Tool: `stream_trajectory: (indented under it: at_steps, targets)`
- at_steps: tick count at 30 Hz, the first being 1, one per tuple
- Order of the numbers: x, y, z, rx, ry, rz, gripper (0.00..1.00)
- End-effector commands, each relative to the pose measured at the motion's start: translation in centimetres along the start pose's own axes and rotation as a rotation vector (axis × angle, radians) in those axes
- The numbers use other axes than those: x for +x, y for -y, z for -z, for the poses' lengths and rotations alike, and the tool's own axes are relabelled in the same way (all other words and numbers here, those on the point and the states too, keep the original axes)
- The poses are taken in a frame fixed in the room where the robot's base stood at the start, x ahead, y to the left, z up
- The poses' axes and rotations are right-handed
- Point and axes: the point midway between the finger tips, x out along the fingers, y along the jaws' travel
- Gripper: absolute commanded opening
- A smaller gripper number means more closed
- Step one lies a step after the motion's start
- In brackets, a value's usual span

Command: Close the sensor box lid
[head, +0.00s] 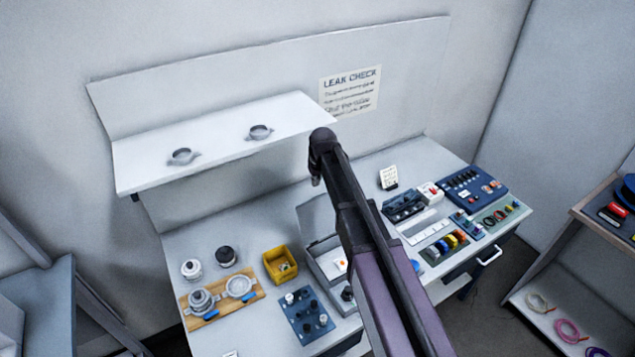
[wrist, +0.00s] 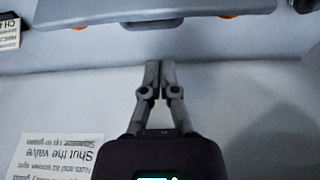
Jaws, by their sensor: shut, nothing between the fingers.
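The grey sensor box (head: 322,268) stands on the bench, partly hidden behind my arm in the head view. Its lid (head: 314,217) is open and stands up at the back edge of the box. A white and orange item shows inside. In the wrist view a grey panel (wrist: 150,14), which looks like the lid, crosses the top, with orange spots by its edge. My gripper (wrist: 158,68) is shut and empty, apart from this panel in the picture. In the head view I cannot make out the fingertips.
A shelf (head: 222,141) with two grey clamps juts from the wall above the bench. A yellow bin (head: 281,265) and a blue tray (head: 305,313) stand left of the box. A small card (head: 389,177) and several instruments stand to the right.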

Motion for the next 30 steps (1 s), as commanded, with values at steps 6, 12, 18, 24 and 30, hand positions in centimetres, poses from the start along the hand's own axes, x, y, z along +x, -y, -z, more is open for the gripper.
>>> stream_trajectory:
  at_steps: [6,12,18,24,30]
  targets:
    - [2.1,0.0,-0.1,0.0,0.0,0.0,0.0]
    - [3.7,-0.1,-0.1,0.001,0.0,0.0,0.0]
    - [4.9,-0.1,0.0,0.001,0.0,0.0,0.0]
    - [5.5,-0.1,0.0,0.001,0.0,0.0,0.0]
    - [5.6,-0.1,0.0,0.001,0.0,0.0,0.0]
